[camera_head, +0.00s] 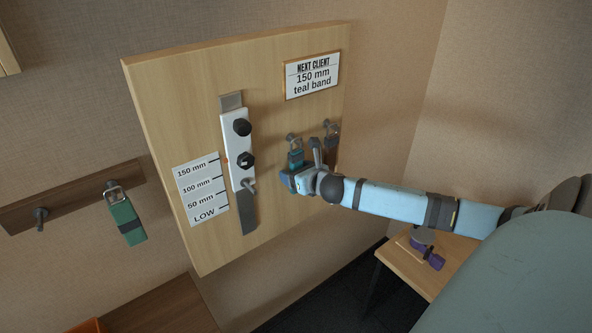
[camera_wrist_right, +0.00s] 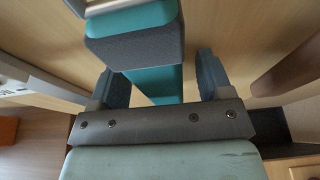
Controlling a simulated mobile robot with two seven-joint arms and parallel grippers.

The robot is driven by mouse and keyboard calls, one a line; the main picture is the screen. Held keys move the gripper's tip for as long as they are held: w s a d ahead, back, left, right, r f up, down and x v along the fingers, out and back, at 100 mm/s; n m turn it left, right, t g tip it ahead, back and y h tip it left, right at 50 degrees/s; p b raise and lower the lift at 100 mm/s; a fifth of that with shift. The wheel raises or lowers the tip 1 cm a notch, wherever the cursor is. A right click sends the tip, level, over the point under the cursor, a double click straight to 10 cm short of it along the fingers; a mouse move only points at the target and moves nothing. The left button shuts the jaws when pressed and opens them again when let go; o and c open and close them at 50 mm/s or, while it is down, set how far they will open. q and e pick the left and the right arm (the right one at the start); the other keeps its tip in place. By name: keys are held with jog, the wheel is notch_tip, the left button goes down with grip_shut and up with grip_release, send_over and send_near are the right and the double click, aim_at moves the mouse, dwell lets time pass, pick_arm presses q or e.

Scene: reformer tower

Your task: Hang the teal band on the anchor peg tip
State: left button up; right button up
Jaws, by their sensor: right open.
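The teal band (camera_head: 296,158) with a dark grey sleeve hangs from a metal hook (camera_head: 293,139) on the wooden board's right part. My right gripper (camera_head: 288,180) is at its lower end. In the right wrist view the teal band (camera_wrist_right: 155,80) lies between the two open fingers of the gripper (camera_wrist_right: 160,82), with gaps at both sides. A short metal peg (camera_head: 249,184) sticks out low on the white slider plate; it looks like the anchor peg. My left gripper is not in view.
The slider plate (camera_head: 232,150) has black knobs beside a height scale (camera_head: 201,189). A sign (camera_head: 312,76) asks for 150 mm, teal band. A dark band (camera_head: 332,135) hangs close right of my gripper. A green band (camera_head: 127,222) hangs on the left rail. A small table (camera_head: 400,262) stands below right.

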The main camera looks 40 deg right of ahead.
jog(key=shift+c, duration=0.2)
jog(key=c, duration=1)
jog(key=shift+r, duration=0.15)
jog(key=shift+r, duration=0.6)
jog(key=shift+s+a+b, duration=0.2)
jog(key=shift+s+a, duration=0.15)
jog(key=shift+s, duration=2.6)
jog(key=shift+s+a+b, duration=0.25)
jog(key=shift+s+a, duration=0.05)
jog(key=shift+s, duration=2.7)
jog(key=shift+s+a+b, duration=0.2)
jog(key=shift+s+a, duration=0.15)
jog(key=shift+s, duration=2.6)
